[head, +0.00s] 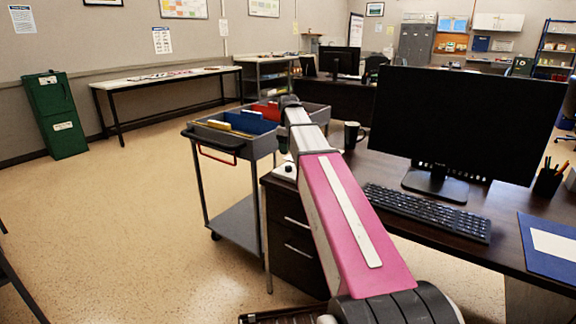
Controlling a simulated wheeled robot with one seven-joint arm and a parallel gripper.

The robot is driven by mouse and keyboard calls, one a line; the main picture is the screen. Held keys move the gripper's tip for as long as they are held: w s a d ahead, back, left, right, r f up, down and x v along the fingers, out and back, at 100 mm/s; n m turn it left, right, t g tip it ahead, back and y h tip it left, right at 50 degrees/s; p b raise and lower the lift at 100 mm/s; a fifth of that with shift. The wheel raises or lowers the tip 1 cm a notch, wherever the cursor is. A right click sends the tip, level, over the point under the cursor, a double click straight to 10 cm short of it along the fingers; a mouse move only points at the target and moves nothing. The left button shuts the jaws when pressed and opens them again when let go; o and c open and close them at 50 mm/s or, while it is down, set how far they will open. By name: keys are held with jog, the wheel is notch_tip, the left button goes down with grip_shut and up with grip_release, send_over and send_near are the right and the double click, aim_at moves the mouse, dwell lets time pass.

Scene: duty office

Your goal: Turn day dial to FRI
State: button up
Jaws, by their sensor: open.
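No dial with readable day marks shows in the head view. A small white object (285,170) with a dark spot sits at the left end of the dark desk (480,240), partly hidden by my arm. I cannot tell whether it is the day dial. My pink and grey arm reaches forward over the desk's left end. Its far joint is near the cart, and my gripper is hidden beyond or behind the arm.
A black monitor (465,120), keyboard (425,212), dark mug (353,135), pen cup (547,182) and blue folder (550,250) are on the desk. A grey cart (240,215) with file folders stands left of it. The floor at left is open.

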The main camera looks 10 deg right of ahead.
aim_at(288, 166)
notch_tip(288, 166, down, 8)
jog(key=shift+f, duration=0.15)
dwell(0.4)
jog(key=c, duration=0.9)
